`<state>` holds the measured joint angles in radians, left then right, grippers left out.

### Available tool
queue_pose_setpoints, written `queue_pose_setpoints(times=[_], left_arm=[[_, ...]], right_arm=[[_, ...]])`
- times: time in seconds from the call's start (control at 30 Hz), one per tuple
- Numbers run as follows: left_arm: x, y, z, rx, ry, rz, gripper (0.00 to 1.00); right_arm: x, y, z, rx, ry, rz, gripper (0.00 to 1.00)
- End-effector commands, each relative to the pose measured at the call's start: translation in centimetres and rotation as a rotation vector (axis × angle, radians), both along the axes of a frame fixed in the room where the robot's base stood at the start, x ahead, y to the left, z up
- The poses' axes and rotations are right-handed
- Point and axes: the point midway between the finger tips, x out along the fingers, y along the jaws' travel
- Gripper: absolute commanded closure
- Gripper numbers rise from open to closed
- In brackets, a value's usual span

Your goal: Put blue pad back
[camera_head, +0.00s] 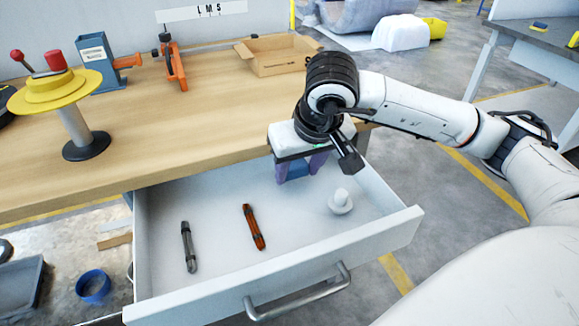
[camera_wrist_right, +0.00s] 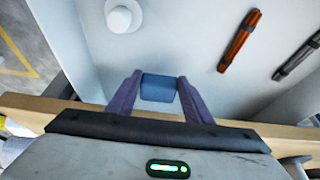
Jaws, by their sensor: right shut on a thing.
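The blue pad (camera_wrist_right: 158,88) is between the two purple fingers of my right gripper (camera_wrist_right: 160,92) in the right wrist view. The gripper is shut on it. In the head view my right gripper (camera_head: 298,168) points down inside the open white drawer (camera_head: 200,290), near its back right part, and the pad (camera_head: 297,169) shows as a small blue patch between the fingers. I cannot tell whether the pad touches the drawer floor. My left gripper is not in view.
In the drawer lie a grey marker-like tool (camera_head: 188,247), an orange one (camera_head: 253,227) and a white knobbed piece (camera_head: 341,203). The wooden table (camera_head: 190,130) above holds a yellow disc stand (camera_head: 62,95), an orange clamp (camera_head: 172,65) and a cardboard box (camera_head: 282,56).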

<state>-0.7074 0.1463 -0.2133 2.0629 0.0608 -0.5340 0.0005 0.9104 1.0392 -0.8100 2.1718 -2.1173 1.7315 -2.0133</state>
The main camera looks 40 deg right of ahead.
Motion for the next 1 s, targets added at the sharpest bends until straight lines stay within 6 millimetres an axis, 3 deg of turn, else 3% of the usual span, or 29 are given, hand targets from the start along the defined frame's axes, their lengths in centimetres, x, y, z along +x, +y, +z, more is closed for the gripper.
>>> queue_pose_setpoints(times=[0.43, 0.87, 0.9, 1.0], left_arm=[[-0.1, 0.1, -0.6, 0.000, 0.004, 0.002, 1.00], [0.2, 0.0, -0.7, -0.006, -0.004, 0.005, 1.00], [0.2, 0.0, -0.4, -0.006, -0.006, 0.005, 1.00], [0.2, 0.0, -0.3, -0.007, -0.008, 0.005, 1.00]], right_arm=[[4.0, -0.9, -2.9, 0.001, 0.001, 0.000, 0.72], [4.1, -1.0, -3.5, 0.000, -0.001, 0.001, 0.72], [4.1, -0.9, -3.3, 0.001, 0.000, 0.001, 0.47], [4.1, -0.9, -3.3, 0.001, 0.000, 0.001, 0.35]])
